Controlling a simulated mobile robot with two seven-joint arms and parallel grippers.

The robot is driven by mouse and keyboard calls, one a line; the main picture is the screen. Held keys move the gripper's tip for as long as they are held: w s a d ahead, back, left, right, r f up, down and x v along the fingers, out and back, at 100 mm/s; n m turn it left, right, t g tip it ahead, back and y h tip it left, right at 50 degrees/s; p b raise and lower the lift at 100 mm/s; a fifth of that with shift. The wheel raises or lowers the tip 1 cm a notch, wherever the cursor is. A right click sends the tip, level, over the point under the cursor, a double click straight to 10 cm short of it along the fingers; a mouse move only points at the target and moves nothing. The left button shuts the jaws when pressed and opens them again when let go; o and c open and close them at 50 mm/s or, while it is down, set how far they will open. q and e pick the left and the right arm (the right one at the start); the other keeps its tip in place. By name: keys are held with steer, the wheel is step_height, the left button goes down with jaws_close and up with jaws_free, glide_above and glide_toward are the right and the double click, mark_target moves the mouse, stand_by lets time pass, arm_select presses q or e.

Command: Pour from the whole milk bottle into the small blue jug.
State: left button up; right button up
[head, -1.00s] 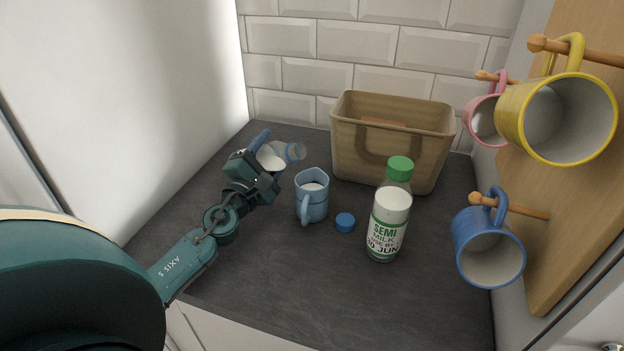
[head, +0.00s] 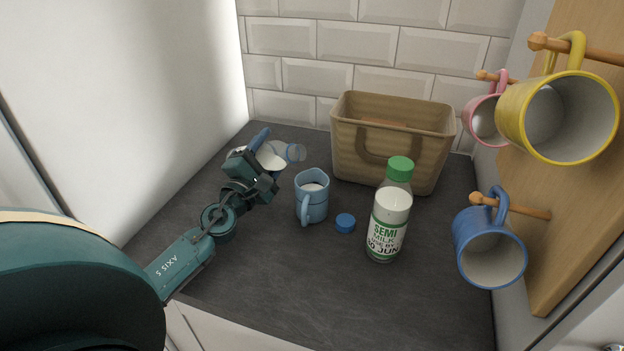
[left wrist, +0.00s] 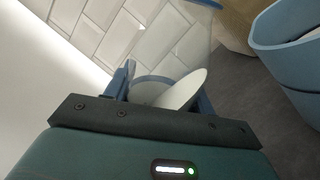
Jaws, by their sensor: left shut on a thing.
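The small blue jug (head: 312,207) stands upright on the worktop, handle toward me, with white milk visible inside. It also shows at the right of the left wrist view (left wrist: 292,62). My left gripper (head: 264,163) is shut on a clear bottle (head: 291,151), which I take to be the whole milk bottle. The bottle is tilted, its open neck toward the right, behind and left of the jug in the picture. White milk shows inside it in the left wrist view (left wrist: 183,92). Its label is hidden. My right gripper is not in view.
A blue cap (head: 345,223) lies beside the jug. A green-capped semi milk bottle (head: 388,222) stands to the right. A tan basket (head: 393,150) is at the back. Yellow (head: 512,118), pink (head: 483,122) and blue (head: 489,252) mugs hang at right. The front worktop is clear.

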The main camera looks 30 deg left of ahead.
arm_select(q)
steer(key=shift+a+r+m+h, duration=0.1)
steer(key=shift+r+m+h, duration=0.3)
steer(key=shift+r+m, duration=0.45)
stand_by(1.3)
steer(key=shift+d+r+m+t+p, duration=0.2)
steer(key=shift+r+m+t+p, duration=0.1)
steer(key=shift+m, duration=0.35)
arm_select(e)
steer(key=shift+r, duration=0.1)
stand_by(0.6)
arm_select(q)
steer(key=shift+d+r+m+h+p, duration=0.2)
steer(key=shift+r+m+h+p, duration=0.1)
steer(key=shift+m+h, duration=0.15)
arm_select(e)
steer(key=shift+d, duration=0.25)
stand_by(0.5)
arm_select(q)
steer(key=shift+r+m, duration=0.25)
steer(key=shift+m, duration=0.2)
stand_by(0.3)
